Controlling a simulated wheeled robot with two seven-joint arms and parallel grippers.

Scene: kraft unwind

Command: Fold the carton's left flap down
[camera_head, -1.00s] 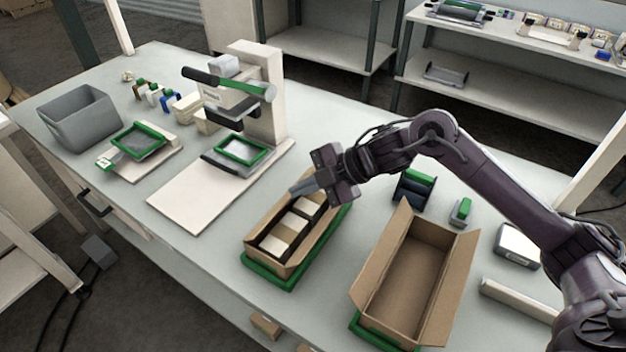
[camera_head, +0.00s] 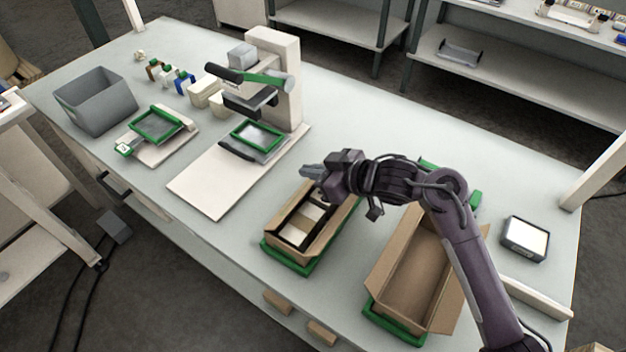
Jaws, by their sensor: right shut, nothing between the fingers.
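A small brown carton (camera_head: 281,229) stands in a green tray (camera_head: 284,262) near the middle of the table's front edge. It is open on top, with pale and dark packs (camera_head: 292,234) showing inside. Its long left side shows as a thin brown edge, and I cannot tell the left flap's exact angle. My right gripper (camera_head: 308,171) is shut and empty at the carton's far end, pointing left, above its far left corner. The gripper and wrist hide the far end of the carton. My left gripper is out of view.
A larger empty carton (camera_head: 408,275) with raised flaps stands on the right in a green holder (camera_head: 385,322), partly behind my right arm. A press with a white base (camera_head: 210,190) stands left of the small carton. A grey bin (camera_head: 95,105) is at far left.

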